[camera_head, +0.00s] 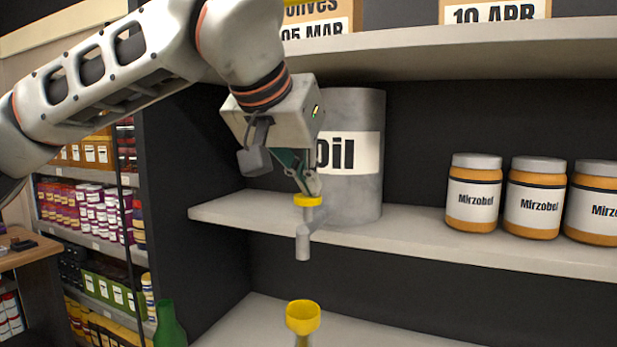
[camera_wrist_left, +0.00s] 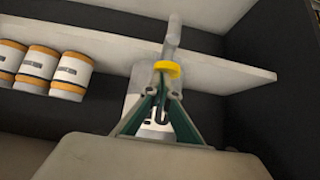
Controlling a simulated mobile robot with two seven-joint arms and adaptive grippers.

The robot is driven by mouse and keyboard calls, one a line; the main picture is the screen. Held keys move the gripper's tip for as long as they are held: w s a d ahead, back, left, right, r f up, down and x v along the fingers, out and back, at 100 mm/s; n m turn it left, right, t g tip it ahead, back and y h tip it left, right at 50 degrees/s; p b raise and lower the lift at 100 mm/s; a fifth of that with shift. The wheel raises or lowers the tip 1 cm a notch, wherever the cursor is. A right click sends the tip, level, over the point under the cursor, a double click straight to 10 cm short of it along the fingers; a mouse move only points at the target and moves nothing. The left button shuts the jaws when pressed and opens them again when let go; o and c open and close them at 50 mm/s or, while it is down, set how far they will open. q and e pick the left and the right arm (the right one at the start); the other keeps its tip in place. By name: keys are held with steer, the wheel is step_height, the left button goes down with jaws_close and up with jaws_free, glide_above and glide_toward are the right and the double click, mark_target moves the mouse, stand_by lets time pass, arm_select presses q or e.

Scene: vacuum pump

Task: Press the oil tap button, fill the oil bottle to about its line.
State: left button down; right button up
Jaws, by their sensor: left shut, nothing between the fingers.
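A grey oil drum (camera_head: 358,198) labelled "Oil" stands on the middle shelf, partly behind my left arm. Its tap (camera_head: 303,243) points down past the shelf edge and has a yellow button (camera_head: 308,201) on top. My left gripper (camera_head: 308,187) is shut and empty, fingertips right at the yellow button; I cannot tell whether they press it. The button also shows in the left wrist view (camera_wrist_left: 167,67), just beyond the fingertips (camera_wrist_left: 162,88). A yellow funnel (camera_head: 302,318) stands below the spout. Only the top of what is under it shows, so the bottle's line is hidden. No oil stream is visible.
Several orange jars (camera_head: 473,200) stand on the middle shelf (camera_head: 420,240) to the right. Boxes (camera_head: 494,12) sit on the upper shelf (camera_head: 450,55). A green bottle (camera_head: 169,325) is at the lower left. The shelf between drum and jars is clear.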

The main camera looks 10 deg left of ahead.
mark_target(308, 199)
arm_select(q)
steer(key=shift+f, duration=1.05)
steer(key=shift+s+f, duration=0.1)
steer(key=shift+f, duration=0.15)
stand_by(6.7)
